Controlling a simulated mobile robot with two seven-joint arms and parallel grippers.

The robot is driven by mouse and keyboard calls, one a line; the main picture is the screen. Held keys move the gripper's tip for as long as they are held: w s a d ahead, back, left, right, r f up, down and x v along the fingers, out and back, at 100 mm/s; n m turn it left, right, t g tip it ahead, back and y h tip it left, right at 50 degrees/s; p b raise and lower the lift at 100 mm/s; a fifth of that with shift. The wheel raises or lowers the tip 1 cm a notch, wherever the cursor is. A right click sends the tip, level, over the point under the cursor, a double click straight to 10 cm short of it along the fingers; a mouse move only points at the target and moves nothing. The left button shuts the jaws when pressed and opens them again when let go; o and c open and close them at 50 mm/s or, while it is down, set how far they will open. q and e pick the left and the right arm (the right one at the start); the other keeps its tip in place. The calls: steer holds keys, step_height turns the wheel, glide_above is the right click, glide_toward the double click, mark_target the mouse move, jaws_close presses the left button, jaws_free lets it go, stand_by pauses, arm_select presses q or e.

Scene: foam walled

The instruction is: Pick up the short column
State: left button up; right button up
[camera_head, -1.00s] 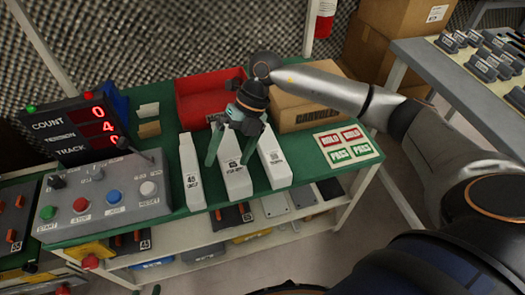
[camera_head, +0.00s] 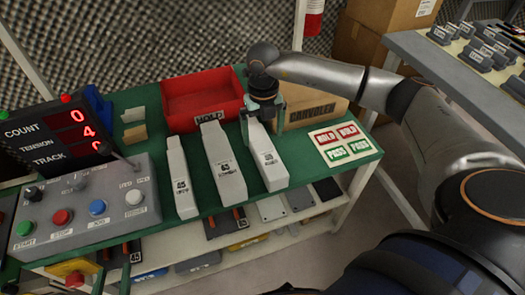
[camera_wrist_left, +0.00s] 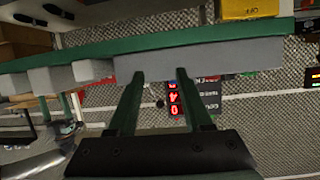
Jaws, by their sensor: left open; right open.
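Three white labelled columns lie side by side on the green table top: a left one (camera_head: 178,178), a wider middle one (camera_head: 223,165) and a right one (camera_head: 267,160). The right one looks short, but its far end is partly hidden by my right gripper. My right gripper (camera_head: 262,127) is open, pointing down, with its fingers on either side of that far end. I cannot tell whether they touch it.
A red bin (camera_head: 200,97) and a cardboard box (camera_head: 312,105) stand behind the columns. The button panel (camera_head: 88,208) and red-digit display (camera_head: 62,130) are at left. Red and green cards (camera_head: 343,143) lie right. A second table (camera_head: 440,75) stands far right.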

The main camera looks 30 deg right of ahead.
mark_target(262, 144)
step_height(262, 144, down, 5)
steer(key=shift+b, duration=0.55)
arm_select(q)
step_height(262, 144, up, 7)
steer(key=w+m+t, duration=0.1)
steer(key=w+t, duration=0.1)
steer(key=t, duration=0.1)
steer(key=shift+f+h, duration=0.2)
steer(key=shift+h, duration=0.2)
arm_select(e)
steer(key=shift+a, duration=0.1)
steer(key=shift+c, duration=0.4)
jaws_close()
steer(key=shift+w+r, duration=0.1)
steer(key=shift+r, duration=0.05)
